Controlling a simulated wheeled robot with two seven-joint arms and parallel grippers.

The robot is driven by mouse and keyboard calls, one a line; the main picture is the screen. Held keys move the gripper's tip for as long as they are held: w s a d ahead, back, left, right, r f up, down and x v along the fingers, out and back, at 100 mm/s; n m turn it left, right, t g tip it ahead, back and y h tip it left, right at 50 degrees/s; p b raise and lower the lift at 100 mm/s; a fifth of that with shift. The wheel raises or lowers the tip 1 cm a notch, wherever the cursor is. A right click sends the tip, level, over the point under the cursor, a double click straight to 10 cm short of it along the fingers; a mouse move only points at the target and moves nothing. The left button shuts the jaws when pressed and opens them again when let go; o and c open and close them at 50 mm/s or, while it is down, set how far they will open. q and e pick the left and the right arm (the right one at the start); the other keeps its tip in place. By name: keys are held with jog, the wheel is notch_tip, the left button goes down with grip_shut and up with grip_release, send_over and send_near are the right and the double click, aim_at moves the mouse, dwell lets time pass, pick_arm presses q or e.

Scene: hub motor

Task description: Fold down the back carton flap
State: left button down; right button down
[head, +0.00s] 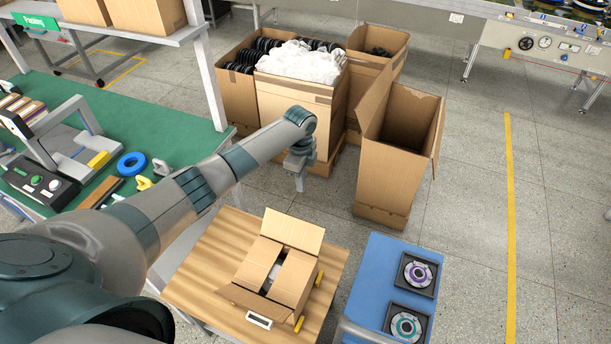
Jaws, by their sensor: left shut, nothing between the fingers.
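A small open cardboard carton (248,299) sits on the wooden table top. Its back flap (293,231) stands up, tilted away from the opening. Its left flap (257,264) and right flap (295,277) lie inward, with a gap between them showing something pale inside. My left gripper (300,186) points down above and beyond the back flap, apart from it, and is shut and empty. My right gripper is not in view.
The wooden table (200,280) has bare room left of the carton. A blue cart (377,270) with two motor parts stands at the right. Large cartons (395,165) stand on the floor behind. A green bench (190,107) is at the left.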

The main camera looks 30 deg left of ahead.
pick_arm(q)
notch_tip(320, 180, down, 11)
jog(key=b, duration=0.8)
jog(key=shift+s+f+b, duration=0.2)
jog(key=shift+b, duration=0.2)
jog(key=shift+s+r, duration=0.1)
